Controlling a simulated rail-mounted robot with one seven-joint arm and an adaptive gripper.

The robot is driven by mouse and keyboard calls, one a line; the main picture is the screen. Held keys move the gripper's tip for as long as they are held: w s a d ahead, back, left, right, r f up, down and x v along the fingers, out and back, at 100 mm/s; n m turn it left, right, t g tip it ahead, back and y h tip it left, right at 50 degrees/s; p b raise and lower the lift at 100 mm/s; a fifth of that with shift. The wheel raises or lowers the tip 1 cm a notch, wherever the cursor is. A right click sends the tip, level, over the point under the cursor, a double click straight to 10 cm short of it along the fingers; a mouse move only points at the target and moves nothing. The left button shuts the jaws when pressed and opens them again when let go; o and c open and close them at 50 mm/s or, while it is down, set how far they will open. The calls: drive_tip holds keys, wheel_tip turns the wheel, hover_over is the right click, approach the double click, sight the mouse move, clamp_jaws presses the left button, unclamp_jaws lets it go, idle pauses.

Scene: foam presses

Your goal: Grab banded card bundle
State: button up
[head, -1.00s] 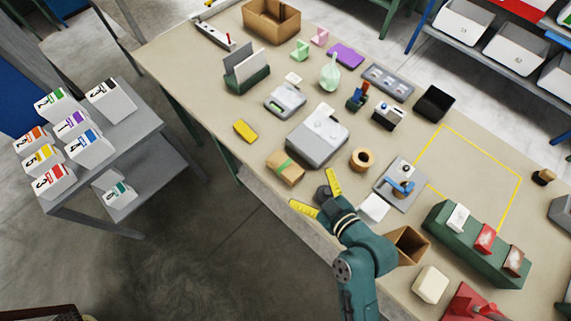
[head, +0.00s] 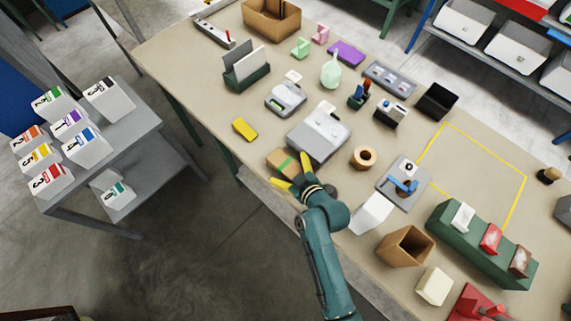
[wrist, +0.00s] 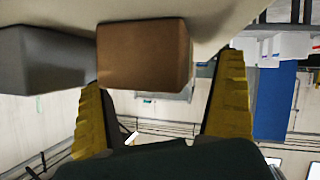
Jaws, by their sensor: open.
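The banded card bundle (head: 278,158), a brown block with a green band, lies near the front edge of the workbench. My gripper (head: 291,170) has yellow fingers and is open at the bundle's near right side. In the head view one finger is by the near side and the other by the far right side, covering part of the bundle. In the wrist view a plain brown block (wrist: 145,52), seemingly the bundle, shows ahead between the two spread fingers (wrist: 163,80). The band does not show there. I cannot tell whether the fingers touch the bundle.
A grey device (head: 318,135) stands close behind the bundle.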

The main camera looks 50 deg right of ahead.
drive_tip(key=shift+w+d+f, duration=0.25)
drive_tip(key=shift+w+f, duration=0.05)
drive_tip(key=shift+w, duration=0.3)
drive_tip(key=shift+s, duration=0.1)
drive_tip(key=shift+c, duration=0.4)
drive_tip(key=c, duration=1.3)
drive_tip(key=shift+r, duration=0.1)
